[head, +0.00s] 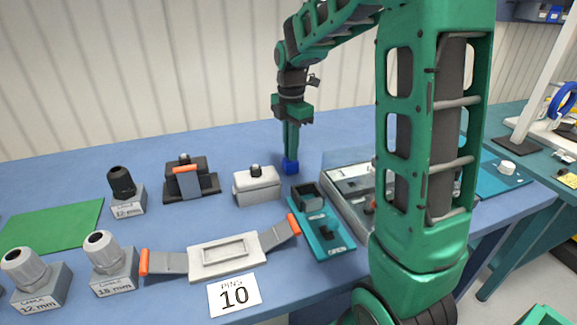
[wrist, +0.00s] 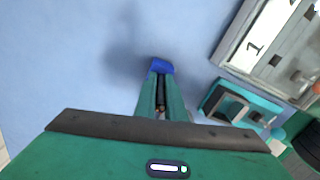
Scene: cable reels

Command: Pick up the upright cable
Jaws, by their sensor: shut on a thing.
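My gripper (head: 291,152) points straight down over the blue table, behind and right of the grey box connector. In the wrist view its two green fingers are shut on a slim black cable (wrist: 161,92) standing upright between them. Small coppery ends show at the cable's near end. A small blue block (head: 291,167) sits right at the fingertips; it also shows in the wrist view (wrist: 160,66) at the cable's far end. I cannot tell if the block touches the table. In the head view the fingers hide the cable.
A grey connector housing (head: 257,187) stands left of my gripper. A teal board (head: 328,240) and a grey divided tray (head: 345,205) lie to the front right. Cable glands (head: 122,185), a dark clamped connector (head: 188,180) and a green mat (head: 50,228) are left. The table behind is clear.

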